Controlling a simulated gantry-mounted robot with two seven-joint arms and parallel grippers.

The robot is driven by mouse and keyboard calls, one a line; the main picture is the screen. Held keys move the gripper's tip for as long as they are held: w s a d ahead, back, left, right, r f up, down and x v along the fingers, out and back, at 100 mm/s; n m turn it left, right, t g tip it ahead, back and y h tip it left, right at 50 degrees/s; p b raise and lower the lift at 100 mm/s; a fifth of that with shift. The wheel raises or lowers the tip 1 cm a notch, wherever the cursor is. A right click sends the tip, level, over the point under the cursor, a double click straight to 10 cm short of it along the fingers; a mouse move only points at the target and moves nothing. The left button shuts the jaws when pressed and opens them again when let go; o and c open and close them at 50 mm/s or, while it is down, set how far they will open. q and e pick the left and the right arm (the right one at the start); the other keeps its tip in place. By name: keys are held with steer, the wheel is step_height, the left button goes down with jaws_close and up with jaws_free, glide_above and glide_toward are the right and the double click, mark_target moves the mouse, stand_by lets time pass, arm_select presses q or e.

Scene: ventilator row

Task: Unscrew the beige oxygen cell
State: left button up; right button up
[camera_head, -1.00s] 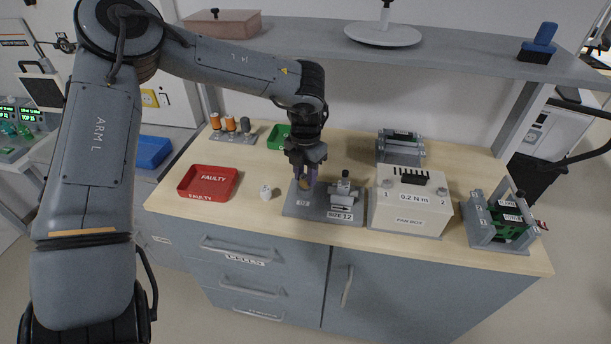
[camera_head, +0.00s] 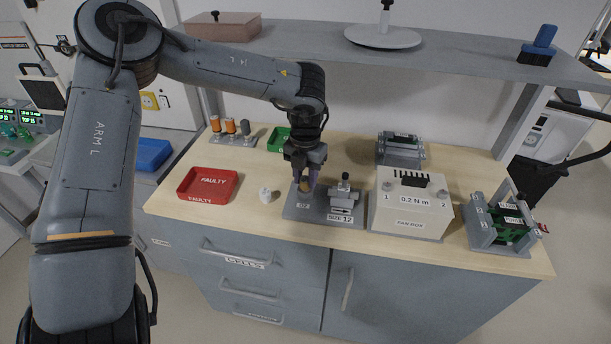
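The beige oxygen cell (camera_head: 306,187) shows as a small tan patch low on the left side of a grey plate fixture (camera_head: 290,213) marked O2 and SIZE 12. My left gripper (camera_head: 307,178) points down over it, with its fingers around the cell's upper part. The fingers and wrist hide most of the cell, so I cannot tell whether they press on it or stand slightly apart. A grey clamp-like block (camera_head: 344,195) stands on the same plate, right of the gripper. My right gripper is not in view.
A red FAULTY tray (camera_head: 208,197) and a small white part (camera_head: 265,194) lie to the left. A grey rack (camera_head: 233,138) with orange-topped cells and a green tray (camera_head: 277,138) stand behind. A shelf (camera_head: 300,35) hangs above.

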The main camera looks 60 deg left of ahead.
arm_select(q)
steer(key=o, duration=0.3)
steer(key=m+p, duration=0.2)
steer(key=m, duration=0.1)
steer(key=shift+r, duration=0.15)
steer(key=m+p, duration=0.1)
steer(key=m, duration=0.3)
steer(key=shift+m, duration=1)
